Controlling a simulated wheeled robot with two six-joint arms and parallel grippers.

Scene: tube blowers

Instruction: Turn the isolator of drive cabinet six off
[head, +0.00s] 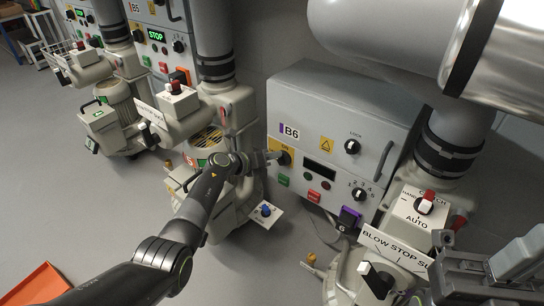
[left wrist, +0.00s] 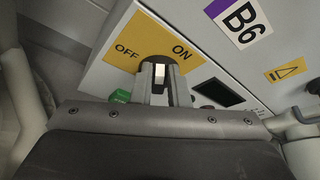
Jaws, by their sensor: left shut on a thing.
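Drive cabinet six, labelled B6 (head: 345,125), stands in the middle right of the head view. Its isolator sits on a yellow plate (head: 287,148) at the cabinet's left side, mostly hidden by my left gripper (head: 272,157). In the left wrist view the yellow plate (left wrist: 152,35) reads OFF at left and ON at right. My left gripper (left wrist: 162,88) is shut on the isolator knob (left wrist: 160,73), whose pale mark shows between the fingers. Which word the knob points to I cannot tell. My right gripper (head: 490,272) is partly seen at the lower right; its jaws are unclear.
The cabinet also carries a lock knob (head: 352,146), a numbered selector (head: 359,194) and a door handle (head: 385,160). A large pipe (head: 385,35) crosses the upper right. Another cabinet, B5 (head: 150,12), stands at left.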

